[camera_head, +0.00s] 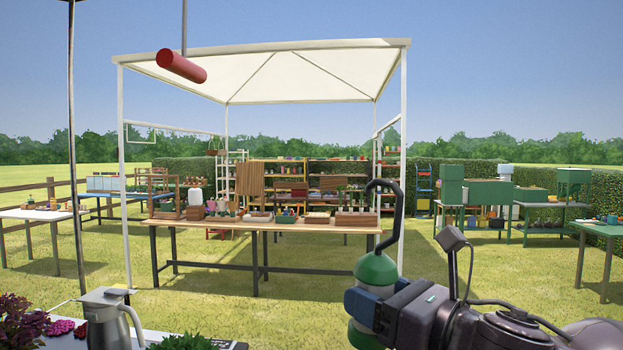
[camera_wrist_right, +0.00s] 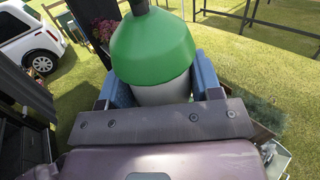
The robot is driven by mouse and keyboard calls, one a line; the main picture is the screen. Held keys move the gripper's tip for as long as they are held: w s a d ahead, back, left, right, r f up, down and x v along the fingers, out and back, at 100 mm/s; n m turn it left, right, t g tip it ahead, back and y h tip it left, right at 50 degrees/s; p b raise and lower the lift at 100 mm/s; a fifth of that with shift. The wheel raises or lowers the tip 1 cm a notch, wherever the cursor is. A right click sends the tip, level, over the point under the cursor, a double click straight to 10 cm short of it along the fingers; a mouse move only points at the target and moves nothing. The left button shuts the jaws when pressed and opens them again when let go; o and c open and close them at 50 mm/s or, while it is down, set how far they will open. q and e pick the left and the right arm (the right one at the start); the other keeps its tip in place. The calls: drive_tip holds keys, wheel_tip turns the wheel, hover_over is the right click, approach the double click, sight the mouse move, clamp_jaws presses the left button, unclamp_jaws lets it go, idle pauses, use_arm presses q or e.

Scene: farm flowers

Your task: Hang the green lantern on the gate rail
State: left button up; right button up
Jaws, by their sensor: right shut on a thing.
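The green lantern (camera_head: 376,269) is upright in front of me at the lower right of the head view. It has a green cap, a pale body, a green base and a tall dark hook on top. My right gripper (camera_head: 364,304) is shut around its pale body, below the cap. In the right wrist view the green cap (camera_wrist_right: 153,48) sits between the blue fingers (camera_wrist_right: 160,88), and its hook is cut off by the top edge. I cannot tell which bar is the gate rail. My left gripper is not in view.
A white-framed canopy (camera_head: 270,48) stands over a long wooden table (camera_head: 300,228) with pots and boxes. A red cylinder (camera_head: 181,66) hangs at upper left. A metal jug (camera_head: 110,318) and flowers (camera_head: 20,322) are near at lower left. Grass (camera_head: 210,305) lies open between.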

drive_tip(key=s+a+r+n+g+y, duration=0.25)
drive_tip(key=s+r+g, duration=0.2)
drive_tip(key=r, duration=0.35)
drive_tip(key=s+a+r+n+g+y, duration=0.2)
drive_tip(key=s+a+r+n+g, duration=0.15)
drive_tip(key=s+r, duration=0.35)
drive_tip(key=s+a+r+n+g+p, duration=0.1)
drive_tip(key=s+r+g, duration=0.1)
drive_tip(key=s+r, duration=0.4)
drive_tip(key=s+a+r+n+g+p, duration=0.1)
drive_tip(key=s+r+g, duration=0.15)
drive_tip(key=s, duration=0.65)
drive_tip(key=shift+t, duration=0.35)
drive_tip(key=a, duration=0.5)
drive_tip(key=shift+w+r, duration=0.2)
drive_tip(key=shift+w, duration=0.1)
drive_tip(key=shift+w+a, duration=0.1)
